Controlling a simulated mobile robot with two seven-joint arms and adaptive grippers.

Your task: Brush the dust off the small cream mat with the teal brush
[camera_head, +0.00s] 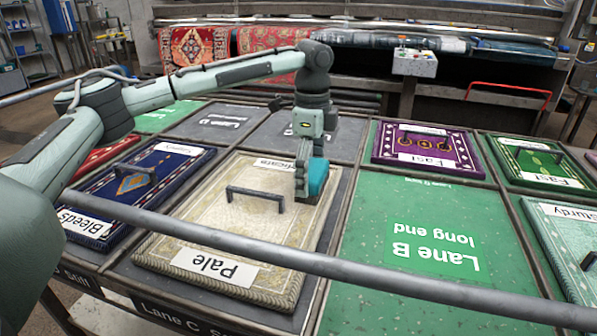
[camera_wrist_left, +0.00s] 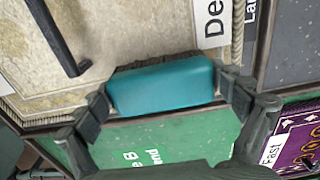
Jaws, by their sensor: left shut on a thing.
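The small cream mat (camera_head: 225,206) lies in the middle of the bench, with a "Pale" label at its front, a label partly hidden at its back, and a dark handle (camera_head: 256,196) standing on it. My left gripper (camera_head: 306,181) is shut on the teal brush (camera_head: 318,177), over the mat's right part near the back. In the left wrist view the fingers sit at both ends of the teal block (camera_wrist_left: 160,86). Its dark bristles (camera_wrist_left: 150,61) are against or just above the mat; I cannot tell which. Brownish specks show on the mat. My right gripper is not in view.
A green "Lane B" panel (camera_head: 425,235) lies clear to the right. A blue mat (camera_head: 135,190) marked "Bleeds" is to the left; purple (camera_head: 428,148) and green (camera_head: 540,163) mats are at the back right. A grey bar (camera_head: 330,266) crosses in front.

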